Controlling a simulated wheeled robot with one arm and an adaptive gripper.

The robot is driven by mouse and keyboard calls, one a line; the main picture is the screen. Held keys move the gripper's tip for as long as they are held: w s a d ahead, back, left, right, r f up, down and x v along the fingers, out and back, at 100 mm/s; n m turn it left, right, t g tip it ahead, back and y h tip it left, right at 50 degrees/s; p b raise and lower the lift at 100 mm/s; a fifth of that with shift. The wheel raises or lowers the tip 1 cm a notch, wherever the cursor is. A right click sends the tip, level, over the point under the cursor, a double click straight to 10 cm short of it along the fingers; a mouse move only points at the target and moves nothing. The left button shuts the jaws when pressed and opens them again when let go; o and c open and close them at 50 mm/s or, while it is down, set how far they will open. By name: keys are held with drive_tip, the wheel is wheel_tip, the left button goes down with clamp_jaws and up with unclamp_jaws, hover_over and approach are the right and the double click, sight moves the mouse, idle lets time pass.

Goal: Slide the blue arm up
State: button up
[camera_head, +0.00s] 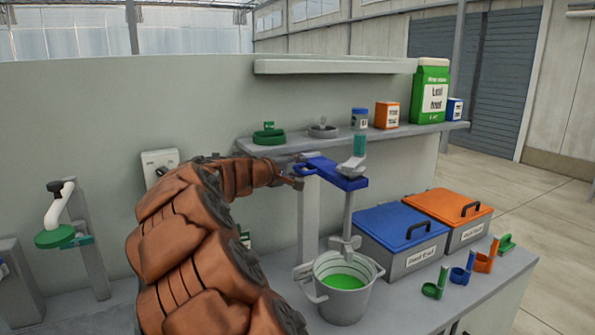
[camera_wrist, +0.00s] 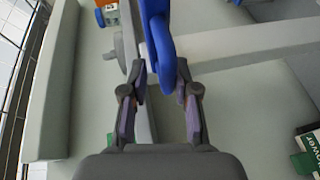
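The blue arm (camera_head: 338,174) sticks out from a grey upright post (camera_head: 309,215), with a stirrer shaft (camera_head: 347,218) hanging from it into a bucket (camera_head: 343,290) of green liquid. A looped blue handle is at its left end. My gripper (camera_head: 292,176) is at this handle, partly hidden by my arm. In the wrist view, the blue handle (camera_wrist: 164,50) lies between the fingertips of my gripper (camera_wrist: 161,75). The right fingertip looks close against it, and a thin gap seems to show at the left. Whether the fingers clamp it is unclear.
A shelf (camera_head: 345,137) with a green carton (camera_head: 430,90) and small containers is just above the blue arm. Blue-lidded (camera_head: 400,225) and orange-lidded (camera_head: 448,206) boxes stand right of the bucket.

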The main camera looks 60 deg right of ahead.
drive_tip(key=shift+o, duration=1.2)
drive_tip(key=shift+a, duration=0.1)
drive_tip(key=shift+f, duration=0.1)
drive_tip(key=a+r, duration=0.2)
drive_tip(key=a, duration=0.9)
drive_tip(key=shift+w+a, duration=0.4)
drive_tip(key=s+a+f+y, duration=0.5)
drive_tip(key=s+a+f, duration=0.3)
drive_tip(key=a, duration=0.5)
drive_tip(key=s+a+f+n+y, duration=0.1)
drive_tip(key=s+a+f+y, duration=0.4)
drive_tip(key=a, duration=0.8)
drive_tip(key=s+a+f+y+p, duration=0.1)
drive_tip(key=s+a+f+y, duration=0.5)
drive_tip(key=s+a+f, duration=0.5)
drive_tip(key=shift+s+a+f+n+g, duration=0.15)
drive_tip(key=shift+s+a+n+g, duration=0.15)
drive_tip(key=shift+s+a, duration=0.55)
